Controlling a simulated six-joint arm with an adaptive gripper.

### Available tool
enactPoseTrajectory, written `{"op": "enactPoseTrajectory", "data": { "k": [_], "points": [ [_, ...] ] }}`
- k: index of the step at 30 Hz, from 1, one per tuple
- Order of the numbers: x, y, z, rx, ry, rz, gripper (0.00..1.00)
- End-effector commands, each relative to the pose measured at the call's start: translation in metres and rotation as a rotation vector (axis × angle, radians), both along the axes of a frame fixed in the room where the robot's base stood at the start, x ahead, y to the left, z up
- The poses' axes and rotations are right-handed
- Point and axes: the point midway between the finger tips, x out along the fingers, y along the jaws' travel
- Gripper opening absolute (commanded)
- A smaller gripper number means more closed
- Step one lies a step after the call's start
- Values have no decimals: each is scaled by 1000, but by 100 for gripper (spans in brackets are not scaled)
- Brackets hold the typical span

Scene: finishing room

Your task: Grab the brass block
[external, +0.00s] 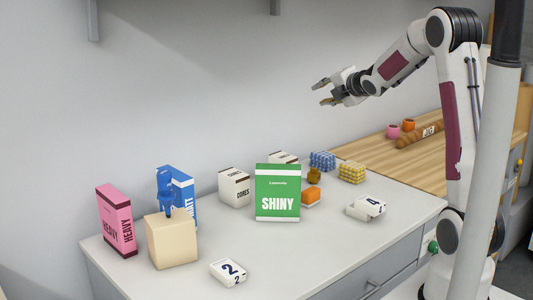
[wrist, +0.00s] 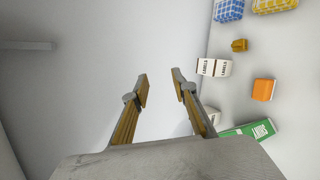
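The brass block (external: 314,174) is a small dark-gold piece on the grey tabletop, behind the orange block and right of the LABELS box. It also shows in the wrist view (wrist: 239,45), at the upper right, clear of the fingers. In the external view its lower part is partly hidden by the orange block. My gripper (external: 322,93) is high above the table, pointing left, well apart from the block. In the wrist view its two fingers (wrist: 160,82) are spread with nothing between them, so it is open and empty.
Around the brass block stand an orange block (external: 311,196), a green SHINY box (external: 277,205), a blue checked block (external: 322,160) and a yellow checked block (external: 351,172). A white box marked 4 (external: 366,208) lies to the right.

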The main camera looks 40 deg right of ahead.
Motion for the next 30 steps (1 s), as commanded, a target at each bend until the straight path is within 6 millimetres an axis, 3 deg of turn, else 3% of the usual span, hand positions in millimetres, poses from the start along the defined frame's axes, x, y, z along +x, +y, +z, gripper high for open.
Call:
{"op": "enactPoseTrajectory", "data": {
  "k": [6, 15, 30],
  "points": [
    [30, -27, -24, -190, -14, 119, 27],
    [58, -57, -62, -446, -48, 279, 27],
    [69, -93, -142, -849, -155, 509, 27]
  ]
}}
